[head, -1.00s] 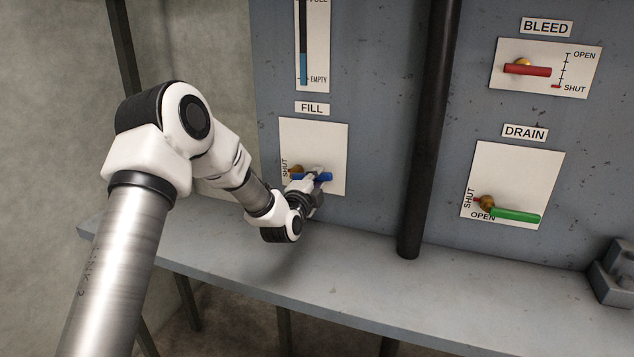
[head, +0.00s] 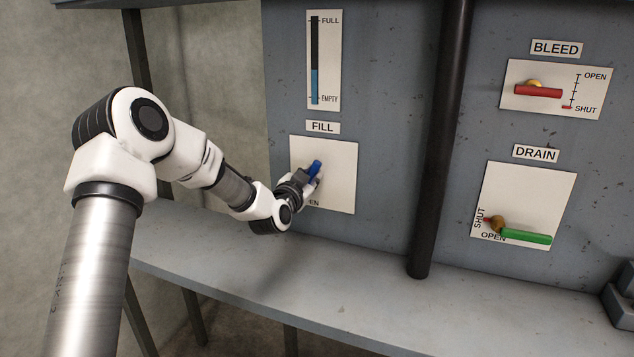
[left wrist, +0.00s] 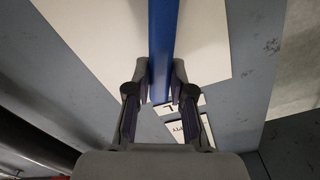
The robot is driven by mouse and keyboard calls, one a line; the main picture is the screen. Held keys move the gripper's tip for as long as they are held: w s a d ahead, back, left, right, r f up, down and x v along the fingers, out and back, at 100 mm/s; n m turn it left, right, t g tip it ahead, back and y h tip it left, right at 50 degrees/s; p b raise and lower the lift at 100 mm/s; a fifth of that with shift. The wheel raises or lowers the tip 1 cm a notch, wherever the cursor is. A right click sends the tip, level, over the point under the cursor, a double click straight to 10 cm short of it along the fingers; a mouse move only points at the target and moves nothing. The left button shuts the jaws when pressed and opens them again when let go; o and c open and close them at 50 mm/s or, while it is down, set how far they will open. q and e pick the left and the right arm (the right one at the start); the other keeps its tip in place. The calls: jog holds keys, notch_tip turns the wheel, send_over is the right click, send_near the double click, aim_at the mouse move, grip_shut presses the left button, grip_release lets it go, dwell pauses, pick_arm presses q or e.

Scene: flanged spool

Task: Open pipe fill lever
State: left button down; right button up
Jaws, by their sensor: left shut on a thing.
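The blue fill lever (head: 315,169) is on the white plate (head: 338,178) under the FILL label, at centre left in the head view. Its visible end points up and slightly right; its pivot end is hidden behind my gripper. My left gripper (head: 309,181) is shut on the lever. In the left wrist view the blue bar (left wrist: 162,38) runs between the two fingers of the gripper (left wrist: 160,92). Only the letters "EN" show at the plate's lower edge; the SHUT mark is hidden. My right gripper is out of view.
A dark vertical pipe (head: 440,150) stands right of the fill plate. Further right are the red bleed lever (head: 538,91) and green drain lever (head: 526,237). A level gauge (head: 315,70) is above. A grey ledge (head: 350,285) runs below, mostly clear.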

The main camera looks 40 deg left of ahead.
pick_arm(q)
jog(key=shift+s+a+r+n+b, duration=0.1)
jog(key=shift+s+a+n+b, duration=0.1)
jog(key=shift+a+n, duration=0.5)
jog(key=shift+s+a+r+n+b, duration=0.1)
jog(key=shift+a+n+b, duration=0.2)
jog(key=shift+n, duration=0.75)
jog(key=shift+s+a+r+n+b, duration=0.1)
jog(key=shift+a+n+b, duration=0.05)
jog(key=shift+a+n, duration=0.6)
jog(key=shift+d, duration=0.15)
jog(key=c, duration=1)
grip_release()
jog(key=v, duration=1.2)
